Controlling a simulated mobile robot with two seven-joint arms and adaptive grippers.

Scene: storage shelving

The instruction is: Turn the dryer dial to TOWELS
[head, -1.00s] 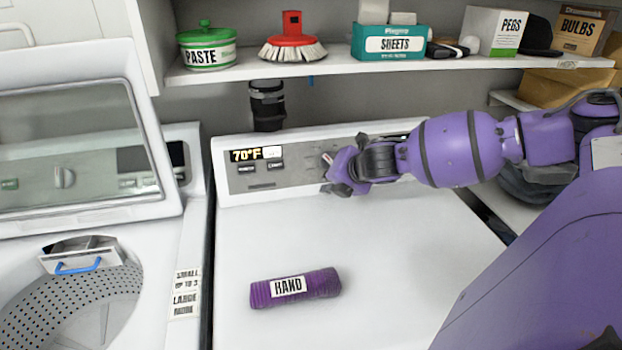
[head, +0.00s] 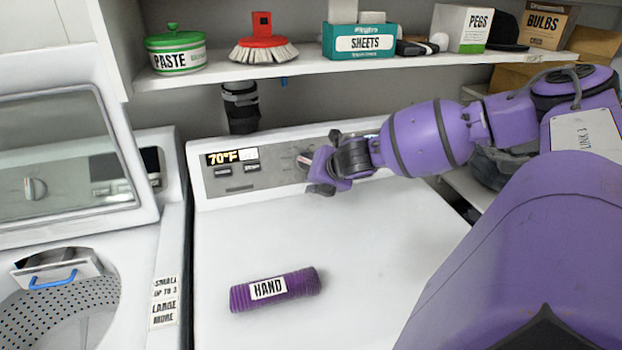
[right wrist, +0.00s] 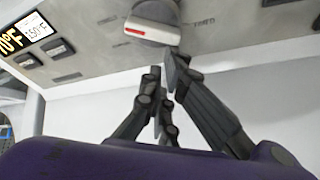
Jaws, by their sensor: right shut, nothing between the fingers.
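The dryer dial (right wrist: 152,22) is a round grey knob with a white grip bar and a red mark, on the dryer's grey panel. The word TIMED is printed to its right; no TOWELS label is readable. In the head view the dial (head: 304,161) is small and partly behind my right gripper (head: 318,184). My right gripper (right wrist: 166,82) is shut and empty, its fingertips just below the dial's lower edge in the right wrist view. I cannot tell whether they touch it. My left gripper is not in view.
A purple rolled towel labelled HAND (head: 275,289) lies on the dryer top (head: 370,250). A shelf (head: 300,64) above holds a PASTE pot, a brush and boxes. The washer (head: 60,215), left, has its lid up. The dryer top around the towel is clear.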

